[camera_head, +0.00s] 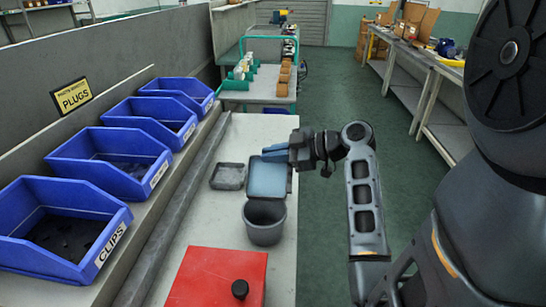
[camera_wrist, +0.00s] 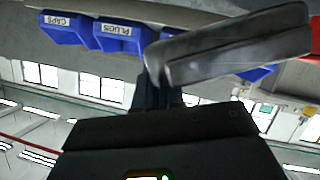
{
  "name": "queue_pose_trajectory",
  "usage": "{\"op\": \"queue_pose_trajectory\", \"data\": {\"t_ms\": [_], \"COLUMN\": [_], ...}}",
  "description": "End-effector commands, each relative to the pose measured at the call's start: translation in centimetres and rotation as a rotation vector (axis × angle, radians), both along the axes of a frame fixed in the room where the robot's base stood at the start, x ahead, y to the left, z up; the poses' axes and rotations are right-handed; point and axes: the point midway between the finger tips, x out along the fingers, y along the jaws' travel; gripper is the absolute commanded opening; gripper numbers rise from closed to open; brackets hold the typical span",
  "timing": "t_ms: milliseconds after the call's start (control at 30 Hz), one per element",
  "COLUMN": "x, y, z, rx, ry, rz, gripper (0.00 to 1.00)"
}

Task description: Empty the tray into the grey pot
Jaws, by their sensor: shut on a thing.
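A tray with a blue-grey floor and dark rim (camera_head: 268,180) is in the head view, just beyond the grey pot (camera_head: 264,230). My gripper (camera_head: 277,152) is at its far side, pointing left, shut on the tray. In the wrist view the tray (camera_wrist: 230,48) shows as a grey slab, seen nearly edge-on and tilted, at the end of my gripper's dark fingers (camera_wrist: 157,88). The pot stands upright on the bench with its mouth open. The tray's near edge lies at the pot's far rim in the picture; contact is unclear. I see no contents in the tray.
A smaller grey tray (camera_head: 228,177) lies on the bench to the left. Several blue bins (camera_head: 108,160) line the left shelf. A red box with a black knob (camera_head: 215,278) stands in front of the pot. Bare bench (camera_head: 200,228) lies left of the pot.

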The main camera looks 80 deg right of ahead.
Motion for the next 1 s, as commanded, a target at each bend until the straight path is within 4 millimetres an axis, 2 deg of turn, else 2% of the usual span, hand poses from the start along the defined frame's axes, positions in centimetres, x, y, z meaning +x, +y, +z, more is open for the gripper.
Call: {"op": "queue_pose_trajectory", "data": {"t_ms": [1000], "x": [-0.1], "y": [1.3], "z": [1.7], "rx": [-0.194], "ry": [-0.023], "rz": [0.001], "gripper": [0.00]}}
